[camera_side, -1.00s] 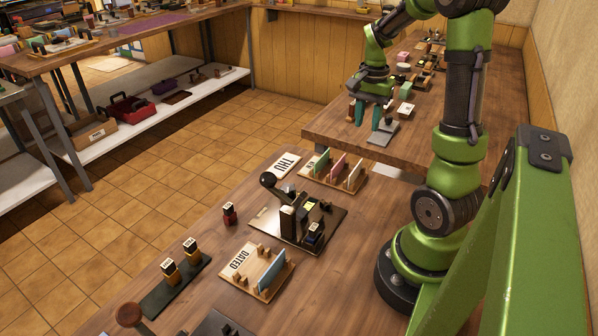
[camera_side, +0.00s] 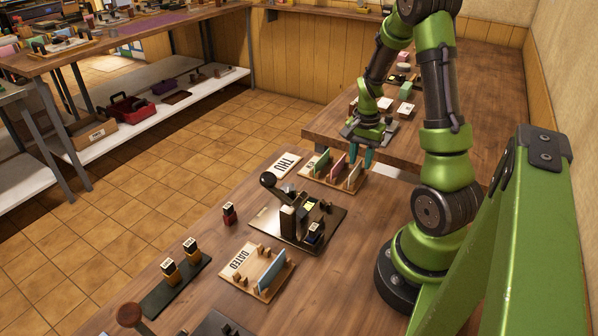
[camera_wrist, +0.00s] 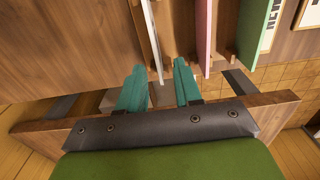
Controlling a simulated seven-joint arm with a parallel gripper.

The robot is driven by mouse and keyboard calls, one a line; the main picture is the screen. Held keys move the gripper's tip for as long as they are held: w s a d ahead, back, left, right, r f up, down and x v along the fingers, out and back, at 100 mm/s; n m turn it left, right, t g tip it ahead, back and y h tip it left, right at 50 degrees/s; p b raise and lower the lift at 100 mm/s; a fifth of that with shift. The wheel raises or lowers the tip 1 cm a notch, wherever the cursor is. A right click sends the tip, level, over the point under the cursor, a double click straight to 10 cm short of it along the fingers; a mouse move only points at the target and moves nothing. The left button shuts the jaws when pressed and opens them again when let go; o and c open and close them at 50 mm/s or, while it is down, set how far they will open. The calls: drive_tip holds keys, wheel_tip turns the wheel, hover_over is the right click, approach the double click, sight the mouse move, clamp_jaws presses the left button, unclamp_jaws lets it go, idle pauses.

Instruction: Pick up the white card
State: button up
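The white card (camera_side: 354,174) stands on edge at the right end of a wooden rack, beside a pink card (camera_side: 337,164) and a green card (camera_side: 321,161). In the wrist view the white card (camera_wrist: 153,38) is a thin upright edge, with the pink card (camera_wrist: 203,38) to its right. My gripper (camera_side: 360,160) is open and empty above the rack's right end, its teal fingers pointing down. In the wrist view the gripper's fingertips (camera_wrist: 160,72) lie either side of the white card's near end. Whether they touch it cannot be told.
The wooden rack (camera_side: 312,176) has small pegs between cards. A press with a black knob (camera_side: 268,180) stands in front of it. Another rack (camera_side: 250,284) holds a blue card (camera_side: 272,270). A second table (camera_side: 320,130) with small items is behind.

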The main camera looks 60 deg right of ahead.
clamp_jaws()
drive_tip(key=shift+r, duration=0.1)
wheel_tip(320, 180, up, 8)
drive_tip(key=w+a, duration=0.2)
drive_tip(key=a, duration=1.5)
drive_tip(key=shift+a+f, duration=0.3)
